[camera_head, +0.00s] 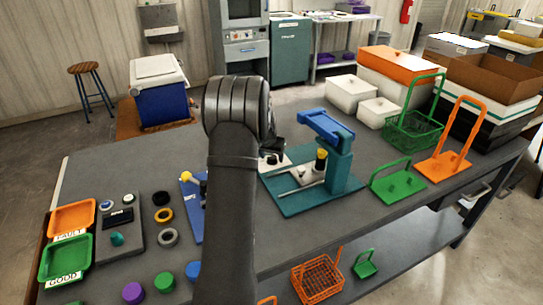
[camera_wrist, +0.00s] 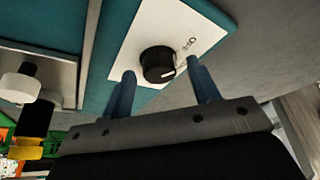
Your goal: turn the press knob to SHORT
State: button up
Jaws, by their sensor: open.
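The press knob (camera_wrist: 158,64) is a round black knob with a white pointer line, on a white label plate (camera_wrist: 180,25) fixed to the teal press base (camera_wrist: 222,14). Small print beside the knob is too small to read surely, so I cannot tell its setting. My gripper (camera_wrist: 161,69) is open, its two blue fingers on either side of the knob, with gaps showing; I cannot tell their exact height over it. In the head view the press (camera_head: 338,165) stands on the bench, and my arm hides part of its label plate and most of my gripper.
A blue fixture (camera_head: 187,205) is left of my arm. The green holder (camera_head: 398,184) and orange holder (camera_head: 443,165) stand right of the press. The control box (camera_head: 120,222), orange tray (camera_head: 73,218) and green tray (camera_head: 66,258) are at left. Bare bench lies in front of the press.

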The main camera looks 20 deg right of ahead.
jog(key=c, duration=1)
jog(key=shift+w+m, duration=0.1)
jog(key=shift+m, duration=0.2)
jog(key=m+g, duration=0.1)
jog(key=m, duration=0.1)
jog(key=m+h, duration=0.1)
jog(key=m, duration=0.1)
jog(key=shift+w+m+g, duration=0.1)
jog(key=shift+m+g, duration=0.3)
jog(key=m+g, duration=0.1)
jog(key=m, duration=0.3)
jog(key=shift+w+m+g, duration=0.15)
jog(key=shift+m+g, duration=0.15)
jog(key=shift+g, duration=0.1)
jog(key=m+g, duration=0.1)
jog(key=m, duration=0.2)
jog(key=m+g, duration=0.1)
jog(key=m, duration=0.3)
jog(key=shift+w+g+y, duration=0.15)
jog(key=shift+g+y, duration=0.15)
jog(key=shift+y, duration=0.1)
jog(key=m+y, duration=0.1)
jog(key=m, duration=0.2)
jog(key=m+g+y, duration=0.1)
jog(key=m, duration=0.2)
jog(key=shift+d+m, duration=0.2)
jog(key=shift+m, duration=0.2)
